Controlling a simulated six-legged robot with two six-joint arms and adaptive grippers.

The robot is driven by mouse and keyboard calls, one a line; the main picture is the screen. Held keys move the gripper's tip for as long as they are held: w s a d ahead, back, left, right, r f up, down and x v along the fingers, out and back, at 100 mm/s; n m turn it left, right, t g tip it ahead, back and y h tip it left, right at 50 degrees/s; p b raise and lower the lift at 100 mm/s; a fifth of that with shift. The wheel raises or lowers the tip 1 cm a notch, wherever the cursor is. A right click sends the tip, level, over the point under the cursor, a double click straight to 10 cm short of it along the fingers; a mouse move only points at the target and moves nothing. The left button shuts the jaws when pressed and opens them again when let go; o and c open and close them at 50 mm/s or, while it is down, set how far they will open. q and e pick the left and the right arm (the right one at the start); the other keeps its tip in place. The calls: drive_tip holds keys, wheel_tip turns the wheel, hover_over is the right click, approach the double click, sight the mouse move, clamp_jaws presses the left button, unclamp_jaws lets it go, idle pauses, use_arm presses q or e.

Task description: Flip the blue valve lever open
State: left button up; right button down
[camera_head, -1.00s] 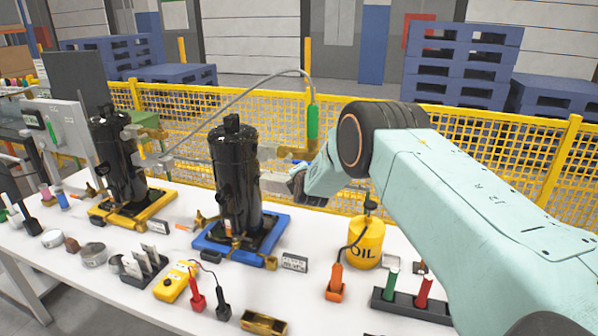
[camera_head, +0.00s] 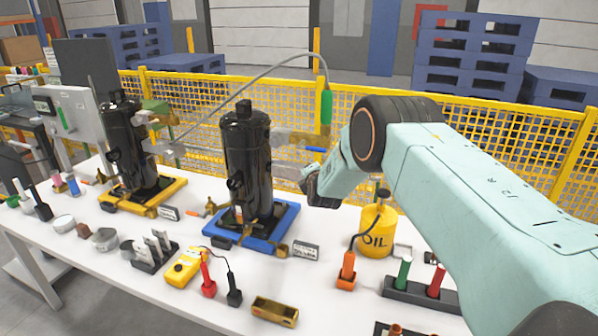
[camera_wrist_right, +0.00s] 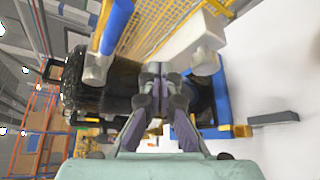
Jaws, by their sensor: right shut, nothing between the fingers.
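The blue valve lever (camera_head: 316,149) shows as a short blue bar beside the pipe fittings, right of the black compressor (camera_head: 247,160) on the blue base. In the right wrist view the lever (camera_wrist_right: 117,25) is a long blue bar at the upper left, joined to a pale metal block (camera_wrist_right: 97,68). My right gripper (camera_head: 308,184) is just below the lever in the head view, apart from it. In the wrist view its fingers (camera_wrist_right: 160,72) are together and empty, with the black cylinder behind them. Contact with the cylinder cannot be told. My left gripper is out of view.
A grey hose with a green handle (camera_head: 326,107) arches above the fittings. A yellow oil can (camera_head: 377,230) stands below my right forearm. Another black compressor (camera_head: 126,150) stands at left on a yellow base. Small tools line the front of the white table. A yellow fence runs behind.

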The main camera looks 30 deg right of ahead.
drive_tip(key=shift+s+a+r+m, duration=1.1)
drive_tip(key=shift+s+a+r, duration=1.4)
drive_tip(key=shift+a, duration=0.7)
drive_tip(key=s+a+f+m+g+y+b, duration=0.2)
drive_tip(key=s+a+f+m+g, duration=0.15)
drive_tip(key=s+f+m, duration=0.45)
drive_tip(key=s+a+f+m+g+y+b, duration=0.2)
drive_tip(key=s+a+f+m, duration=0.25)
drive_tip(key=s+f, duration=0.65)
drive_tip(key=s+a+f+m+g+b, duration=0.1)
drive_tip(key=s+a+f+g+b, duration=0.1)
drive_tip(key=s+f+b, duration=0.2)
drive_tip(key=s+a+f+m+g+y+b, duration=0.1)
drive_tip(key=s+f+b, duration=0.4)
drive_tip(key=s+f, duration=0.6)
drive_tip(key=s+a+f+m+g+b, duration=0.2)
drive_tip(key=s+f, duration=0.6)
drive_tip(key=s, duration=1)
drive_tip(key=a+g+b, duration=0.2)
drive_tip(key=g, duration=0.1)
drive_tip(key=shift+m+y, duration=0.35)
drive_tip(key=shift+y, duration=0.05)
drive_tip(key=shift+a, duration=0.1)
